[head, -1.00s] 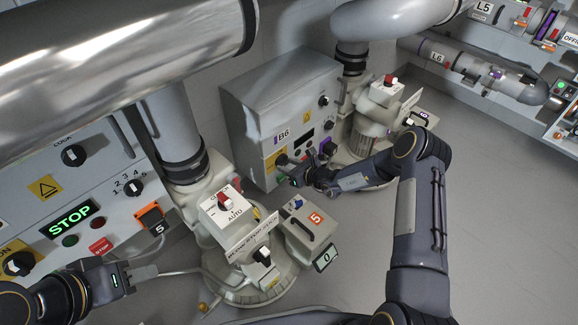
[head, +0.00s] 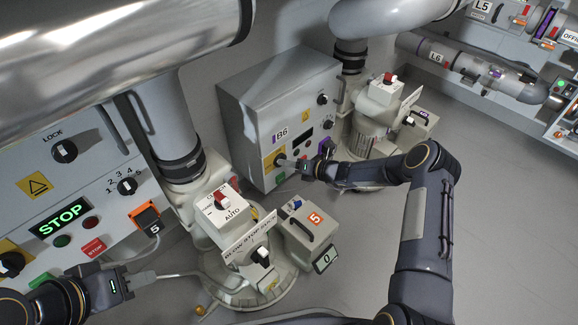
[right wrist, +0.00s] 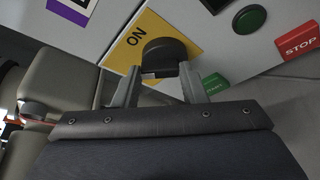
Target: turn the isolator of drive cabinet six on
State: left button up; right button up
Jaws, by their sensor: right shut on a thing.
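Drive cabinet six is the grey box marked B6 (head: 235,115) in the middle of the head view. Its isolator is a black knob (right wrist: 166,55) on a yellow plate (right wrist: 128,47) marked ON, seen close up in the right wrist view. My right gripper (head: 288,162) is at the cabinet's front, and its fingers (right wrist: 158,82) are shut on the isolator knob, one on each side. Part of the knob and plate is hidden by the fingers. My left gripper (head: 142,279) is low at the left, in front of the nearer cabinet; its jaw gap is unclear.
The nearer cabinet at left shows a lit STOP display (head: 62,215). Blower five (head: 300,225) stands between the arms. Beside the isolator are a green button (right wrist: 249,18) and a red STOP button (right wrist: 300,42). Open floor (head: 500,220) lies at the right.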

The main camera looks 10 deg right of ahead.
jog(key=shift+w+d+f+m+y+b, duration=0.15)
jog(key=shift+m+y+b, duration=0.55)
jog(key=shift+m, duration=0.55)
jog(key=shift+d+f+m+y+b, duration=0.15)
jog(key=shift+m+y+b, duration=0.35)
jog(key=shift+m+b, duration=0.55)
jog(key=shift+w+d+f+m+y+b, duration=0.15)
jog(key=shift+m+y+b, duration=0.45)
jog(key=shift+m, duration=0.8)
jog(key=o, duration=1)
jog(key=shift+a, duration=0.1)
jog(key=shift+s+r, duration=0.1)
jog(key=p+v, duration=0.2)
jog(key=v, duration=0.5)
jog(key=shift+s+d+p, duration=0.25)
jog(key=shift+d+p, duration=0.05)
